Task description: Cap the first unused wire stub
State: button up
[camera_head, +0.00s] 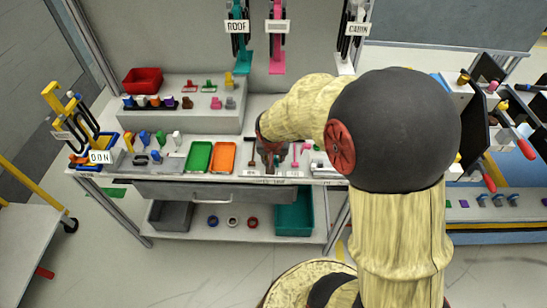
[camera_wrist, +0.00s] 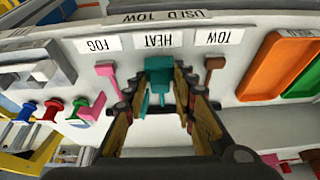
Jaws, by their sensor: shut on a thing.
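My gripper (camera_wrist: 163,90) is over the workbench, with its fingers closed around a teal piece (camera_wrist: 160,78) below the HEAT label (camera_wrist: 158,40) in the wrist view. I cannot tell whether this piece is a cap, the wire stub, or both together. A pink stub (camera_wrist: 107,72) stands by the FOG label (camera_wrist: 98,43) to its left, and a brown stub (camera_wrist: 212,68) by the TOW label (camera_wrist: 220,37) to its right. In the head view my gripper (camera_head: 272,158) is at the bench's middle, mostly hidden by my arm.
An orange tray (camera_head: 223,157) and a green tray (camera_head: 198,157) lie left of my gripper. Coloured pegs (camera_wrist: 52,108) stand at the left in the wrist view. A raised grey shelf (camera_head: 185,122) and hanging ROOF (camera_head: 237,27) and CABIN (camera_head: 356,29) tools stand behind.

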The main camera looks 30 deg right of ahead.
jog(key=shift+f, duration=0.35)
jog(key=o, duration=0.8)
jog(key=shift+o, duration=0.2)
jog(key=shift+r, duration=0.1)
jog(key=v, duration=1.1)
jog(key=shift+s+a+r, duration=0.15)
jog(key=shift+a+r, duration=0.05)
jog(key=shift+r, duration=0.15)
